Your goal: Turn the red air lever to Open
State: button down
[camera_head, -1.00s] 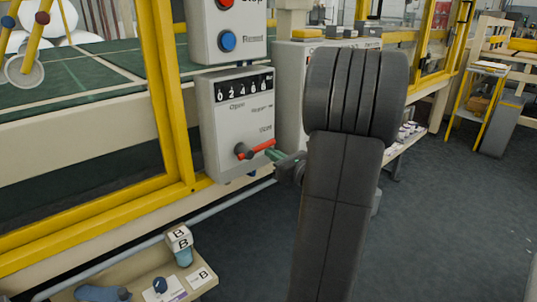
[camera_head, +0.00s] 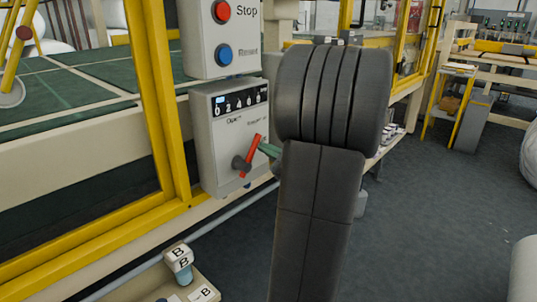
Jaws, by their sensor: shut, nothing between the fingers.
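The red air lever (camera_head: 252,154) is on the front of a light grey control box (camera_head: 216,150). It turns on a dark round hub (camera_head: 240,163) and now points steeply up and slightly right. The "Open" label (camera_head: 234,120) is above and left of the lever's tip. A second label, partly covered, is to the right. My gripper (camera_head: 267,149) shows as green fingertips, shut and empty, at the lever's right side near its upper part. It looks in contact, but I cannot be sure. My dark arm hides the rest of the gripper.
A box with a red Stop button (camera_head: 221,11) and a blue button (camera_head: 223,55) is just above. A yellow frame post (camera_head: 160,100) stands close on the left. The floor at right is open.

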jog(key=shift+s+a+r+n, duration=0.4)
jog(key=shift+s+a+r, duration=0.1)
jog(key=shift+s+r, duration=0.25)
jog(key=shift+s+a+r+n, duration=0.4)
jog(key=shift+s+a+n, duration=0.15)
jog(key=shift+n, duration=0.25)
jog(key=shift+d, duration=0.1)
